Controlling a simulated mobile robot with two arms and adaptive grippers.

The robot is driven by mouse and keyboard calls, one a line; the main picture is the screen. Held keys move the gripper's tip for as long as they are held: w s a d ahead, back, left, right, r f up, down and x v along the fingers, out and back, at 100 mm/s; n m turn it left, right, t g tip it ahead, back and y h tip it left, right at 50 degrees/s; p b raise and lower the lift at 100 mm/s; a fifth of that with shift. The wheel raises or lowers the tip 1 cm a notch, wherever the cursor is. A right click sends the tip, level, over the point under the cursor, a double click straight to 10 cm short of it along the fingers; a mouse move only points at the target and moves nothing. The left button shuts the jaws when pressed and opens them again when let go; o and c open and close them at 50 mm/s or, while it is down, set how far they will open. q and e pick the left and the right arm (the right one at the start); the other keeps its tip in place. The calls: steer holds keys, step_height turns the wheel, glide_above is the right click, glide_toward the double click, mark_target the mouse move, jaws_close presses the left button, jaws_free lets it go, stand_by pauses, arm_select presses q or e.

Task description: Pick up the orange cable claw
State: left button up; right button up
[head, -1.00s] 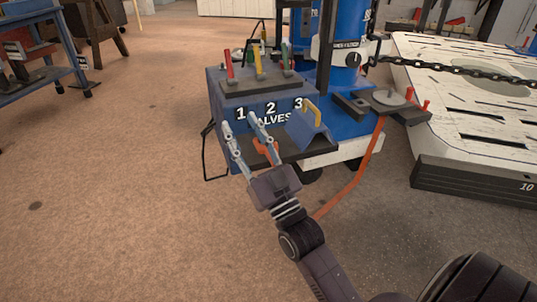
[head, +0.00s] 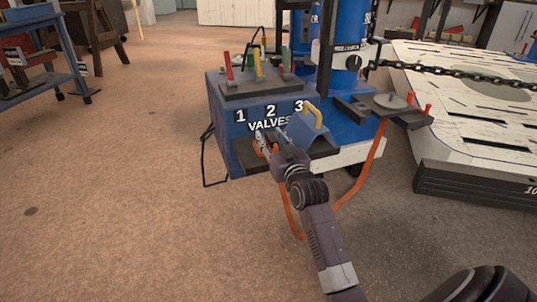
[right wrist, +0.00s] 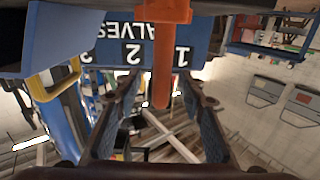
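The orange cable claw (head: 261,146) is at the front shelf of the blue valve box, under the "VALVES" lettering. It is partly hidden by my right gripper (head: 268,143). In the right wrist view the orange claw (right wrist: 163,50) hangs down from the top of the picture. Its lower end lies in line with the gap between the two fingers of my right gripper (right wrist: 160,88). The fingers are apart, with a gap visible on both sides of the orange part. An orange cable (head: 370,165) hangs in a loop below the box. My left gripper is not in view.
The dark shelf (head: 247,158) bears a blue block with a yellow handle (head: 314,115) close to my right gripper. Red, yellow and green levers stand on the box top. A white slotted platform (head: 475,125) stands at right.

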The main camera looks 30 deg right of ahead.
steer(key=shift+x, duration=0.8)
jaws_close()
steer(key=shift+r, duration=0.2)
